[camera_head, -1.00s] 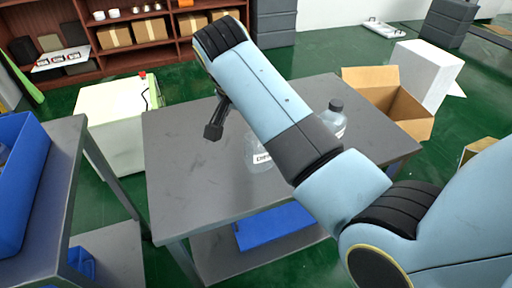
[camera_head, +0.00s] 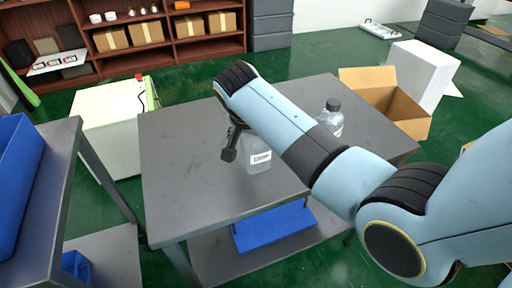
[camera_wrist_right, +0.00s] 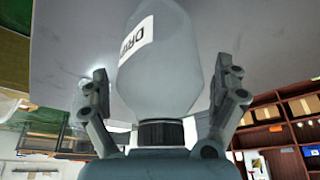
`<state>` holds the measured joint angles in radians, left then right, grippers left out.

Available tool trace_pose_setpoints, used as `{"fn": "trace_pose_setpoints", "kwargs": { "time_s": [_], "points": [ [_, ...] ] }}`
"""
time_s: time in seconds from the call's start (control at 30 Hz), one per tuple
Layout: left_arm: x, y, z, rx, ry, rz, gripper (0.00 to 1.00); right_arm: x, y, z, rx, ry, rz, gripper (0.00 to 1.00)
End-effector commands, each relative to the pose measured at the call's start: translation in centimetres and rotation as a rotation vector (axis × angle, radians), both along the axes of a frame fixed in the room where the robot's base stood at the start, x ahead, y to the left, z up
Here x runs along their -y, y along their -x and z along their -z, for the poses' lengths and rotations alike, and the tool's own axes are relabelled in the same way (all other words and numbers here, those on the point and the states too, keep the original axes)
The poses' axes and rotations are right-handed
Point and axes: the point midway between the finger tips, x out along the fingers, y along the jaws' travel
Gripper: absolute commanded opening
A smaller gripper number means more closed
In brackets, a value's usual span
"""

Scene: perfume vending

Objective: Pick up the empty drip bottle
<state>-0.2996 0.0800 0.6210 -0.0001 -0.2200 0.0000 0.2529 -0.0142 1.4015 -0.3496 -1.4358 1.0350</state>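A clear bottle (camera_head: 257,157) with a white label stands on the grey table (camera_head: 185,185), partly covered by my right arm. In the right wrist view the bottle (camera_wrist_right: 165,65) lies between the fingers, its dark ribbed cap (camera_wrist_right: 160,132) towards the palm. Its label begins with "DR"; the rest is cut off from sight. My right gripper (camera_wrist_right: 163,78) is open, one finger on each side of the bottle, with gaps showing. In the head view one dark finger of the right gripper (camera_head: 231,147) shows beside the bottle. My left gripper is not in view.
A second clear bottle (camera_head: 331,117) with a dark cap stands farther back right, just behind my arm. An open cardboard box (camera_head: 398,108) is beyond the table's right edge. A blue bin (camera_head: 14,180) sits at the left. The table's left part is clear.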

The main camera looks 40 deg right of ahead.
Motion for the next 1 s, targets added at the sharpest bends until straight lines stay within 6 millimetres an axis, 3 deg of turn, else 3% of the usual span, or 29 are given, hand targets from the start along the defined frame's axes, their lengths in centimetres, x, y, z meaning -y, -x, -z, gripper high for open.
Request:
{"fn": "trace_pose_setpoints", "kwargs": {
  "time_s": [0.03, 0.37, 0.73, 0.97, 1.0],
  "points": [
    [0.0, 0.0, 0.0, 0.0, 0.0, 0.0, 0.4, 0.0, 0.0, 0.0, 0.0, 0.0, 0.0, 0.87],
    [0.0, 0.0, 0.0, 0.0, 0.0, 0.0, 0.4, 0.0, 0.0, 0.0, 0.0, 0.0, -0.001, 0.46],
    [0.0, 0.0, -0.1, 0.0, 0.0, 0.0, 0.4, 0.0, 0.0, -0.8, 0.0, 0.0, 0.0, 0.46],
    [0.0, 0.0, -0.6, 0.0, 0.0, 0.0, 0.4, 0.0, -0.1, -4.6, 0.004, 0.0, 0.0, 0.46],
    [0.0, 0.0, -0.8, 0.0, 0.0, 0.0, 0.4, 0.7, 1.0, -4.8, -0.001, 0.004, 0.001, 0.46]
  ]
}}
